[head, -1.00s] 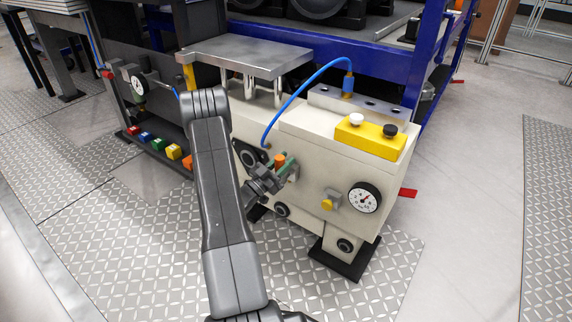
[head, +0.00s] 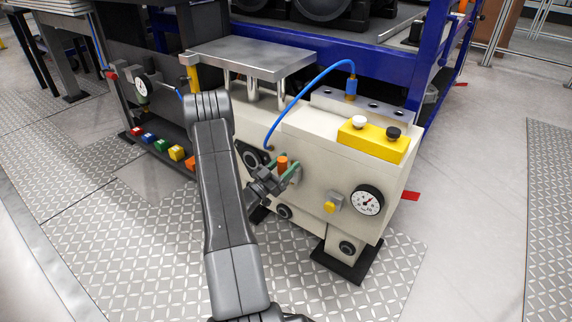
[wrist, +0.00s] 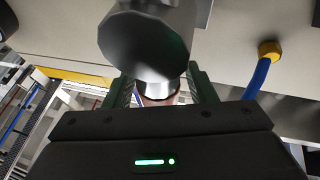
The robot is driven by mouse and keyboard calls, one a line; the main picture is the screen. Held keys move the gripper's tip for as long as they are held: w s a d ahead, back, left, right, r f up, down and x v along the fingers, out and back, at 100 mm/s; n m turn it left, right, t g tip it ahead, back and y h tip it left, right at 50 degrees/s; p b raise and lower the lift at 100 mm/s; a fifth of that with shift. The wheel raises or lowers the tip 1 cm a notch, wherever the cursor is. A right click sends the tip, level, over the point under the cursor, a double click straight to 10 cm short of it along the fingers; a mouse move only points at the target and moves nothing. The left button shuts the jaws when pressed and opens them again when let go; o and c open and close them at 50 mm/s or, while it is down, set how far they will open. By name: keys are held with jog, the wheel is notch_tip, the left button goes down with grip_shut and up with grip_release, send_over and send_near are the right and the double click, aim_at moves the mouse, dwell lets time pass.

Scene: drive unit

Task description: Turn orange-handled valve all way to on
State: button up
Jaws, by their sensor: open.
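The orange valve handle (head: 282,163) stands out from the front face of the cream machine (head: 310,150), left of its middle. My gripper (head: 285,175) is at the valve, with its green fingers close to the handle. In the wrist view the two green fingers of my gripper (wrist: 163,90) stand apart, one on each side of a round grey metal part (wrist: 150,45). A pale pinkish piece shows between the fingers below it. Gaps show beside the fingers, and I cannot tell whether either one touches. My wrist hides part of the valve.
A pressure gauge (head: 367,200) and a small yellow knob (head: 330,207) sit to the right on the same face. A yellow button box (head: 373,142) is on top. A blue hose (head: 300,95) arches above the valve.

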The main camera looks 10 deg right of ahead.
jog(key=p+v, duration=0.2)
jog(key=v, duration=1.1)
jog(key=shift+s+a+p, duration=0.2)
jog(key=shift+a+p, duration=0.1)
